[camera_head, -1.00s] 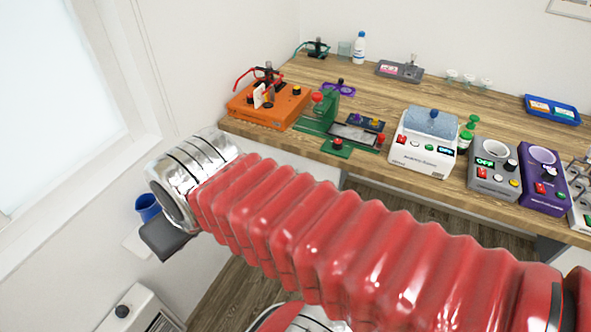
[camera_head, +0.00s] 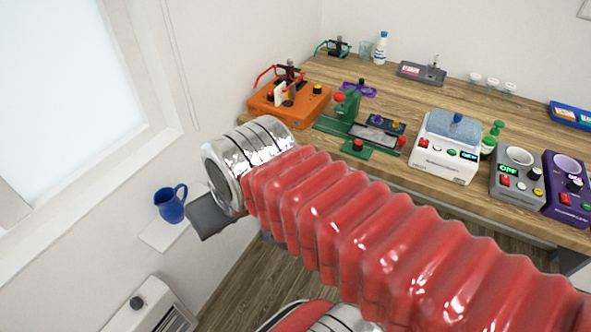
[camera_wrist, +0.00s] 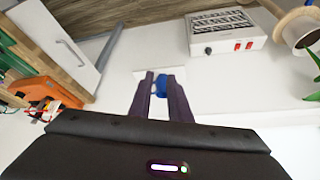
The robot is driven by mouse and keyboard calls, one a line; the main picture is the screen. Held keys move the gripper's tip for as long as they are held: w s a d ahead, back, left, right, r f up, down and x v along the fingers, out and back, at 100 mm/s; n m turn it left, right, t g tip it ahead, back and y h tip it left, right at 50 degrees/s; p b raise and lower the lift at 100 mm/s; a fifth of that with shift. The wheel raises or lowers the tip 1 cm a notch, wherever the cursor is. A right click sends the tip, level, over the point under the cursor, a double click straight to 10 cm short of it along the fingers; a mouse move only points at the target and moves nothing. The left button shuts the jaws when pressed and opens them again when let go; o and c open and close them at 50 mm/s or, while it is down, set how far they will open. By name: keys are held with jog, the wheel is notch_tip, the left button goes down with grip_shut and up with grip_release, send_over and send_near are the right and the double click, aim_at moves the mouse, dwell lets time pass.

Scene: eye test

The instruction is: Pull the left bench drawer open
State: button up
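A white drawer front (camera_wrist: 62,45) with a long grey bar handle (camera_wrist: 70,47) shows at the upper left of the wrist view, under the wooden bench; it looks closed. My gripper (camera_wrist: 158,77) is in the lower middle of the wrist view. Its two dark fingers are apart with nothing held between them. The drawer handle is to the left of the fingers, well apart from them. In the head view the wooden bench (camera_head: 330,80) is at the back right. My red arm hides the bench's left front and the drawer there, and my fingertips are not visible.
A blue mug (camera_head: 170,205) stands on a small white wall shelf (camera_head: 157,238); the mug shows behind my fingers in the wrist view (camera_wrist: 160,86). A white heater-like box (camera_head: 150,308) is below. Orange (camera_head: 288,106), green and white devices crowd the bench top.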

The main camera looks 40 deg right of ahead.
jog(key=w+d+f+m+t+y, duration=0.2)
jog(key=w+d+f+m+y, duration=0.7)
jog(key=w+d+f+m, duration=0.4)
jog(key=d+f+m+t+h, duration=0.2)
jog(key=d+f, duration=0.3)
jog(key=d, duration=0.3)
jog(key=s+d+f+m+t+h, duration=0.1)
jog(key=d+f+m+t+h, duration=0.2)
jog(key=d, duration=0.5)
jog(key=s+d+f+m+t+h, duration=0.1)
jog(key=d+f+m+t+h, duration=0.2)
jog(key=d+f+m, duration=0.3)
jog(key=d+f, duration=0.2)
jog(key=d, duration=0.1)
jog(key=shift+s+h, duration=0.15)
jog(key=shift+h, duration=0.25)
jog(key=x, duration=1.3)
jog(key=shift+w, duration=0.4)
